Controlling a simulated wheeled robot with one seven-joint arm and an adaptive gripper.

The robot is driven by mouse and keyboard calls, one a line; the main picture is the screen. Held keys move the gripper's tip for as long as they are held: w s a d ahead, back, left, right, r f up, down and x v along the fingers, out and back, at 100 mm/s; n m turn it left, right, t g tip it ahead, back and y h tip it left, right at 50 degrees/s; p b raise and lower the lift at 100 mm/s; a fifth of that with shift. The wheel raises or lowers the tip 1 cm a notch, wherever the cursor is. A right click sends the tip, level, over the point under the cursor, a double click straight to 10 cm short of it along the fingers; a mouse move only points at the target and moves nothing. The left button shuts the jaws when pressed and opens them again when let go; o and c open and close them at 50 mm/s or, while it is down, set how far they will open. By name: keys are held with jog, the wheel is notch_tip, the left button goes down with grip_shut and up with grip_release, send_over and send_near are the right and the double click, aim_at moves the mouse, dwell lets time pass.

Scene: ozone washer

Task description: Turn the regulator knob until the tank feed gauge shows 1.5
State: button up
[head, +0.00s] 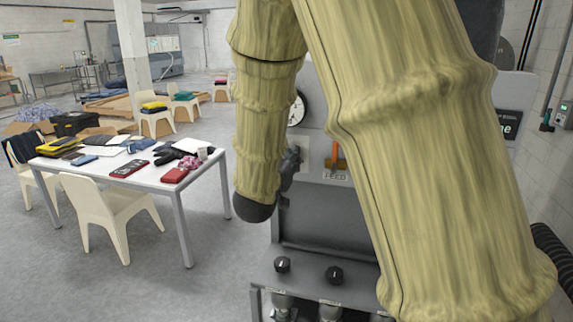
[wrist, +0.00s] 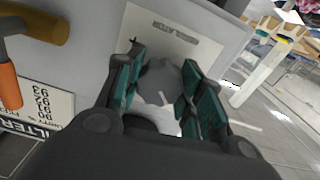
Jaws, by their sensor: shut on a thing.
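The regulator knob (wrist: 160,83) is grey with a pale line on its face. It sits below the REGULATOR label (wrist: 180,32) in the wrist view. My gripper (wrist: 161,92) has its teal-padded fingers closed on either side of the knob, holding it. In the head view my gripper (head: 289,165) is a small dark shape at the panel, mostly behind my arm, and the knob is hidden there. A round white gauge (head: 298,110) shows partly beside my arm; its reading is too small and covered to tell.
An orange-handled FEED lever (head: 338,158) is right of my gripper. Two black knobs (head: 282,265) (head: 334,275) are on the lower ledge.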

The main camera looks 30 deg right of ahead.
jog(key=o, duration=1)
jog(key=v, duration=1.2)
jog(key=shift+w, duration=0.1)
